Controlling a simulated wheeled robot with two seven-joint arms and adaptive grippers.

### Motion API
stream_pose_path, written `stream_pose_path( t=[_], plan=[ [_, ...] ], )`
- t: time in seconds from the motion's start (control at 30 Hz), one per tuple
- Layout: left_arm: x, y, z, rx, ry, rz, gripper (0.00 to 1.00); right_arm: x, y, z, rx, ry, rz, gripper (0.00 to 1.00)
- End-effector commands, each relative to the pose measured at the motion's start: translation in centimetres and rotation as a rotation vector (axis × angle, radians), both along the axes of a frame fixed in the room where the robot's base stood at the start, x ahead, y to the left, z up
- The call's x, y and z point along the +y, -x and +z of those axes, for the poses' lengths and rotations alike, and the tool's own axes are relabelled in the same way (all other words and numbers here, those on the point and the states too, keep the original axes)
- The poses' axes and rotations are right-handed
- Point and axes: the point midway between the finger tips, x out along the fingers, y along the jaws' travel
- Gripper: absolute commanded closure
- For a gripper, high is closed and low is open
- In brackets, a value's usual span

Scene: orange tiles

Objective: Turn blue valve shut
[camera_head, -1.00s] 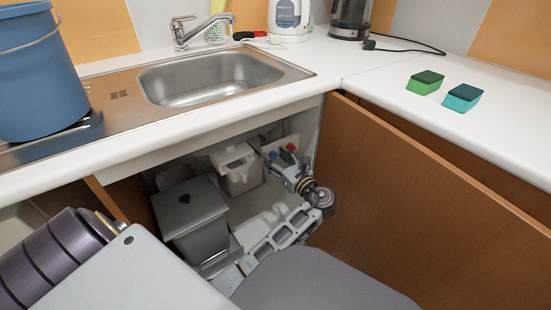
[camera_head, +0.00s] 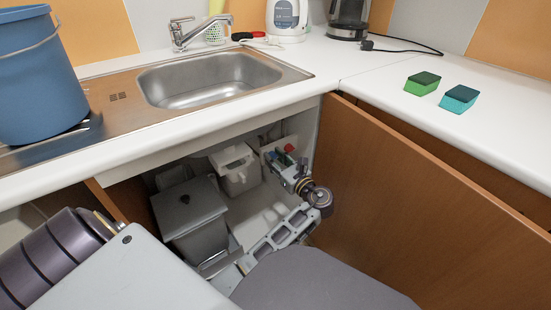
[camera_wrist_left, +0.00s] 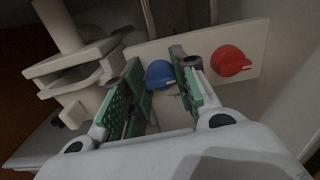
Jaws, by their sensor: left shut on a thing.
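The blue valve (camera_wrist_left: 160,74) is a round knob on a pale panel (camera_wrist_left: 200,48) inside the open cabinet under the sink. My left gripper (camera_wrist_left: 158,84) has its green-padded fingers on either side of the blue valve, shut on it. In the head view my left gripper (camera_head: 281,161) is at the panel and hides the blue valve. The red valve (camera_wrist_left: 231,61) sits to the right on the same panel and also shows in the head view (camera_head: 289,148). My right gripper is not in view.
A grey bin (camera_head: 190,215) and a white container (camera_head: 237,168) stand left of my gripper in the cabinet. The brown door (camera_head: 420,210) stands to the right. A sink (camera_head: 215,78), a blue bucket (camera_head: 38,80) and two sponges (camera_head: 423,83) are above.

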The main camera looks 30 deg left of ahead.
Motion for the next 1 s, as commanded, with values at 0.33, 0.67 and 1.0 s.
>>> stream_pose_path(
  t=[0.33,0.67,1.0],
  plan=[
    [0.0,0.1,0.2,-0.141,0.060,0.001,0.95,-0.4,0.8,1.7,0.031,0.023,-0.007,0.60],
    [0.1,0.2,0.2,-0.325,0.135,0.001,0.95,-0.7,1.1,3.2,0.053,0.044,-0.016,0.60],
    [0.1,0.2,0.1,-0.523,0.216,0.001,0.95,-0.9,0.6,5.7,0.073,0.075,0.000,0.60]
  ],
)
